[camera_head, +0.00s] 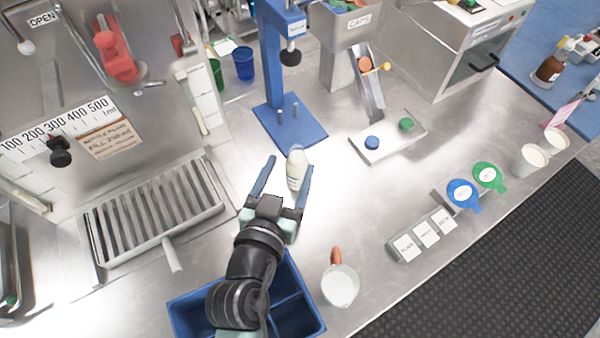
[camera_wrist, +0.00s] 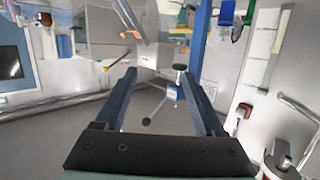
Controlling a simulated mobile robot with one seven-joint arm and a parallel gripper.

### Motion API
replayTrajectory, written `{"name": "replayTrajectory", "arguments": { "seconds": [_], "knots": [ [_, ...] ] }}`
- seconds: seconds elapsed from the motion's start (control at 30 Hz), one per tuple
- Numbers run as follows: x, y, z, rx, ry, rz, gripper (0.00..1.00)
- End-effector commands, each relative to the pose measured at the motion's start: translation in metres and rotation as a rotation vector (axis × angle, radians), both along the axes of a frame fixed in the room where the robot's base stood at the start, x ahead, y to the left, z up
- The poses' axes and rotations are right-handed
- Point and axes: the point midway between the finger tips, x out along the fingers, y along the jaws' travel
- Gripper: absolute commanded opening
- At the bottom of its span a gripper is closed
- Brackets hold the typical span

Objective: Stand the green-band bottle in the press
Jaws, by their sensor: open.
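The pale bottle (camera_head: 296,167) stands on the steel counter just in front of the press, with a faint greenish band. The blue press (camera_head: 270,120) stands behind it, with a flat base, two short pins, a column and a black-tipped plunger above; its base looks empty. My gripper (camera_head: 289,165) is open, its two blue fingers pointing towards the press. In the head view the bottle shows between the fingertips, but the wrist view (camera_wrist: 157,73) shows no bottle between them. I cannot tell their heights apart. The blue press column (camera_wrist: 200,45) shows beyond the fingers in the wrist view.
A blue divided bin (camera_head: 185,310) lies under my arm, with a white cup (camera_head: 340,287) to its right. A slatted drain tray (camera_head: 150,215) is at left. A small tray (camera_head: 385,145) with blue and green caps stands right of the press. The counter right of the bottle is clear.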

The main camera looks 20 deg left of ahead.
Motion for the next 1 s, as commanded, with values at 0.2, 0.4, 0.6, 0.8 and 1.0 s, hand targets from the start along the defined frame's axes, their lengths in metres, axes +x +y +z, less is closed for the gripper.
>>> {"name": "replayTrajectory", "arguments": {
  "seconds": [0.2,0.4,0.6,0.8,1.0],
  "knots": [
    [-0.022,0.005,-0.046,-0.031,0.067,0.022,0.71],
    [0.008,0.009,-0.052,-0.03,0.065,0.02,0.71],
    [0.037,0.012,-0.062,-0.029,0.066,0.02,0.71],
    [0.048,0.013,-0.067,-0.03,0.066,0.019,0.71],
    [0.065,0.016,-0.071,-0.029,0.066,0.02,0.71]
  ]
}}
